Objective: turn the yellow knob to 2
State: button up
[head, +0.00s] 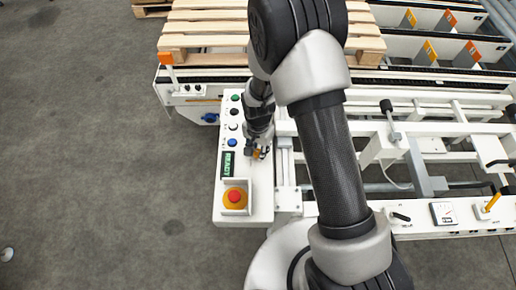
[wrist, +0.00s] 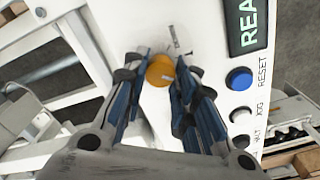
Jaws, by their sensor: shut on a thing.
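The yellow knob (wrist: 160,72) is a round orange-yellow dial on the white control panel, with a short pale pointer mark on its face. My gripper (wrist: 164,62) has its blue-sided fingers on both sides of the knob and is shut on it. Small dark scale marks show on the panel just beyond the knob, too small to read. In the head view my gripper (head: 258,150) points down at the panel's right edge, and only a bit of the knob (head: 257,155) shows. Which number the pointer faces cannot be told.
The panel also carries a READY display (head: 228,165), a red emergency stop (head: 235,196) in a guard, a blue RESET button (wrist: 239,79) and several other buttons. White conveyor framing (head: 440,106) lies to the right, wooden pallets (head: 205,40) behind. Open floor lies left.

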aim_at(258, 152)
jog(key=shift+m, duration=0.6)
jog(key=o, duration=1.1)
jog(key=shift+c, duration=0.2)
notch_tip(258, 152, up, 12)
dwell(0.4)
